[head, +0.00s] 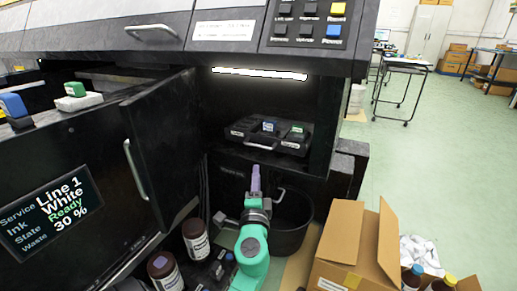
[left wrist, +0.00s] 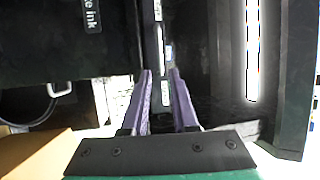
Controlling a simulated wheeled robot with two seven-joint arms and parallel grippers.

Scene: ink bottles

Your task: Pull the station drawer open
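The station drawer (head: 240,131) is a black tray with a light handle (head: 260,146) on its front, low in the lit bay of the black station. It holds a blue-capped and a green-capped item. My left gripper (head: 256,168) points up toward the handle from just below it in the head view. In the left wrist view, the purple fingers of my left gripper (left wrist: 161,74) stand apart with a gap between them. The narrow drawer front (left wrist: 158,12) and its pale handle (left wrist: 161,45) line up with that gap. Contact cannot be told. My right gripper is not in view.
A black station door (head: 165,150) stands open on the left. Below the bay are a handled panel and a black bin (head: 296,225). An open cardboard box (head: 345,250) stands at the right, brown bottles (head: 195,240) at the left. A light strip (head: 260,73) crosses the bay's top.

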